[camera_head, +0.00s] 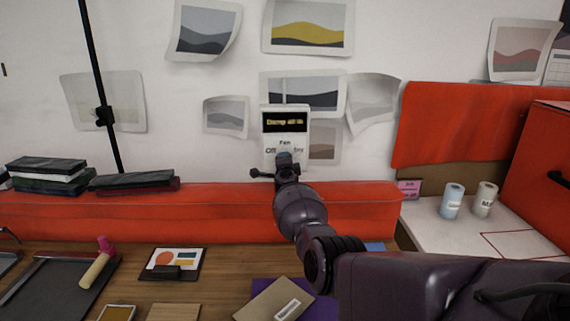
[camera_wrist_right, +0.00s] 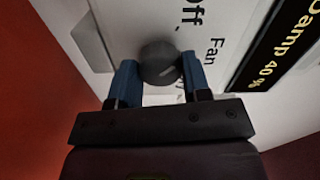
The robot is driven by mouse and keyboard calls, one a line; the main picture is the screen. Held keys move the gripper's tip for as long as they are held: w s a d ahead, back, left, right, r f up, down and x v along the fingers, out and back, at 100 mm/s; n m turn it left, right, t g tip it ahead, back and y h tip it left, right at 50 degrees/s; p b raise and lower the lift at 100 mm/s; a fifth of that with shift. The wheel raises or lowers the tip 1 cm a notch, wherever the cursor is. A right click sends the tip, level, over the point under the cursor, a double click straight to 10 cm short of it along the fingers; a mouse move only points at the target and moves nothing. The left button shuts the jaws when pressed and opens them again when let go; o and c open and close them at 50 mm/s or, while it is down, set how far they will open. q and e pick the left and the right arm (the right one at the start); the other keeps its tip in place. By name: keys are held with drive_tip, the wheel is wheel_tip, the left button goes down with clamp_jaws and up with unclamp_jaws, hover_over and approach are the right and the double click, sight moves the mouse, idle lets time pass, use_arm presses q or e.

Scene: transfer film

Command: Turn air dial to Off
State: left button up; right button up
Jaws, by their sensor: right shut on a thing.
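The control box (camera_head: 300,121) is a white panel on the wall with a dark display reading "Damp" in yellow. Below the display are "Fan", "Off" and a partly covered word. My right gripper (camera_head: 285,158) reaches up to the box's lower part and covers the dial in the head view. In the right wrist view the dial (camera_wrist_right: 158,62) is a dark round knob between the two blue fingers of my right gripper (camera_wrist_right: 156,78), which is shut on it. The word "Off" is next to the knob there. The dial's pointer direction cannot be told. My left gripper is not in view.
A red padded ledge (camera_head: 150,215) runs along the wall below the box. Paper pictures hang around the box. The wooden table (camera_head: 225,265) holds a brush, small cards and a dark tray (camera_head: 50,290). Two rolls (camera_head: 452,200) stand on a white surface at right.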

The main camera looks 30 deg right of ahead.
drive_tip(key=shift+f+n, duration=0.1)
drive_tip(key=shift+n, duration=1.6)
drive_tip(key=o, duration=0.9)
drive_tip(key=shift+a, duration=0.1)
